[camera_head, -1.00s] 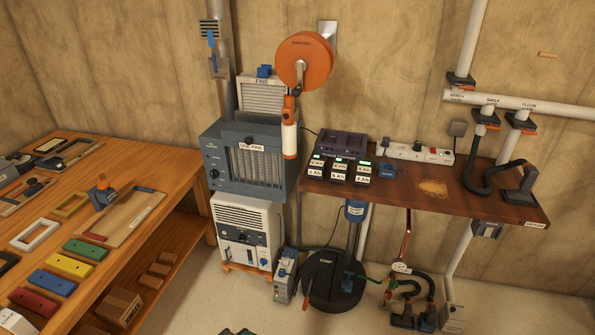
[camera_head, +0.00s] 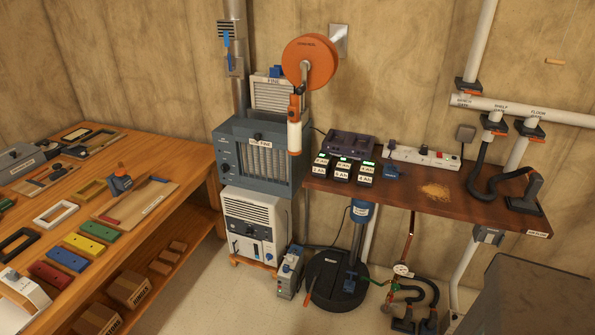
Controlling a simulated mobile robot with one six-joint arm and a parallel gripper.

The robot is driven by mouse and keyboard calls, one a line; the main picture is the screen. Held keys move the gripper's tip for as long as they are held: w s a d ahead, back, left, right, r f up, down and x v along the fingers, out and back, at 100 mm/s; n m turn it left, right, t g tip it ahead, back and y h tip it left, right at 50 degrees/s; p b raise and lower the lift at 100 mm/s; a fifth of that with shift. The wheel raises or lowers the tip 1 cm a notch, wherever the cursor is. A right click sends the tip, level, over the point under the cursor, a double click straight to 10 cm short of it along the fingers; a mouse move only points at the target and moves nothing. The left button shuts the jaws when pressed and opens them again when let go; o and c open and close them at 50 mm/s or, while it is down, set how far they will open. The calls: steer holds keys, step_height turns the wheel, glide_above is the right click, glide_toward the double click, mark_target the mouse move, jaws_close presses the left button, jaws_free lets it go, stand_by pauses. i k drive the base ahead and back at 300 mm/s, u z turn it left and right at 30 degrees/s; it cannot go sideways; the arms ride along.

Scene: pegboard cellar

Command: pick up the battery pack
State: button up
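Several small dark blocks with white labels, which look like battery packs (camera_head: 341,170), stand close together on the brown wall shelf (camera_head: 410,202). Their labels seem to end in "Ah", but the numbers are too small to read surely. Green lights show along their back edge. A dark purple-grey unit (camera_head: 350,144) sits right behind them. I cannot tell which block is the one meant, or whether they are seated in something. My gripper is not in view.
A blue piece (camera_head: 393,172) and a white power strip (camera_head: 422,156) share the shelf; black hoses crowd its right end. A grey filter box (camera_head: 258,152) stands left. A wooden workbench (camera_head: 170,166) fills the left. A grey flat-topped shape, unidentified, fills the lower right.

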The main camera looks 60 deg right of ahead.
mark_target(322, 165)
steer(key=u, duration=4.6)
steer(key=i, duration=0.1)
steer(key=z, duration=3.35)
steer(key=k, duration=0.4)
steer(key=u, duration=0.25)
steer(key=k, duration=0.6)
steer(key=z, duration=1.85)
